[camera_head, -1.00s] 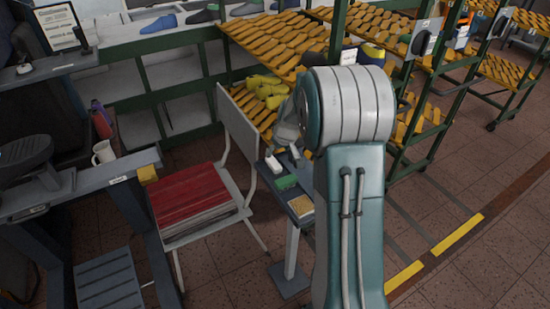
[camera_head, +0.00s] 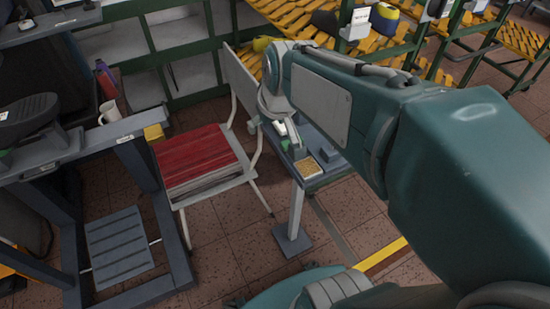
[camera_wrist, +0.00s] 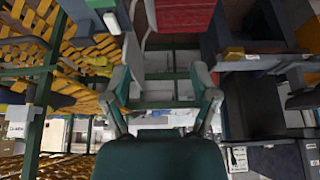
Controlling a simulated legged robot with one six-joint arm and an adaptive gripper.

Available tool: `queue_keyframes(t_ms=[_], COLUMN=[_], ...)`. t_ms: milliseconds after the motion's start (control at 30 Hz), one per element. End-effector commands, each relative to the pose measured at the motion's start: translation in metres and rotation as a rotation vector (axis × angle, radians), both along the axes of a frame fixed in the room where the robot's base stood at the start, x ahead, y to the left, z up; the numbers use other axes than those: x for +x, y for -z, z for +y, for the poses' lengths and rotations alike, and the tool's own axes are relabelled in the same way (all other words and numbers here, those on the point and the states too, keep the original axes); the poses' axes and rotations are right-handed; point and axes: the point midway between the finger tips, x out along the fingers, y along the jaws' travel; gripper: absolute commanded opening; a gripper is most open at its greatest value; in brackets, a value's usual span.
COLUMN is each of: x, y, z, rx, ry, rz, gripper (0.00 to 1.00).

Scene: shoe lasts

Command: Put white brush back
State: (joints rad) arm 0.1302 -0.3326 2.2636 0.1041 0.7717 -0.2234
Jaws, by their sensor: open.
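A small white item (camera_head: 280,128), which looks like the white brush, lies on the narrow grey stand (camera_head: 318,180), partly covered by my arm's end. A green item (camera_head: 286,158) and a tan-topped block (camera_head: 306,168) are on the same stand. In the wrist view my gripper (camera_wrist: 162,75) is open, with its two fingers apart and nothing between them. A white shape at the top left of that view (camera_wrist: 111,22) may be the brush; I cannot tell. In the head view the fingers are mostly hidden by my arm's end, close to the stand.
A chair with a red seat (camera_head: 197,158) stands left of the stand. A grey workbench (camera_head: 60,155) with a white mug (camera_head: 109,112) is further left. Open floor (camera_head: 225,255) lies in front.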

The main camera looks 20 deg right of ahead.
Motion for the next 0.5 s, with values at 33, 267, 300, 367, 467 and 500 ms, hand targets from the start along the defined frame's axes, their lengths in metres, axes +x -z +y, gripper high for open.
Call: queue_keyframes(t_ms=[33, 267, 300, 367, 467, 500], x=[-0.018, -0.088, -0.097, -0.107, -0.115, -0.117], y=[-0.006, -0.009, -0.008, -0.006, -0.005, -0.004], z=[0.008, 0.027, 0.029, 0.030, 0.031, 0.031], rx=[-0.003, -0.002, -0.002, -0.001, -0.001, -0.002], ry=[-0.002, 0.018, 0.023, 0.028, 0.034, 0.035], rz=[-0.013, -0.036, -0.040, -0.042, -0.045, -0.045], gripper=[0.76, 0.76, 0.76, 0.76, 0.76, 0.76])
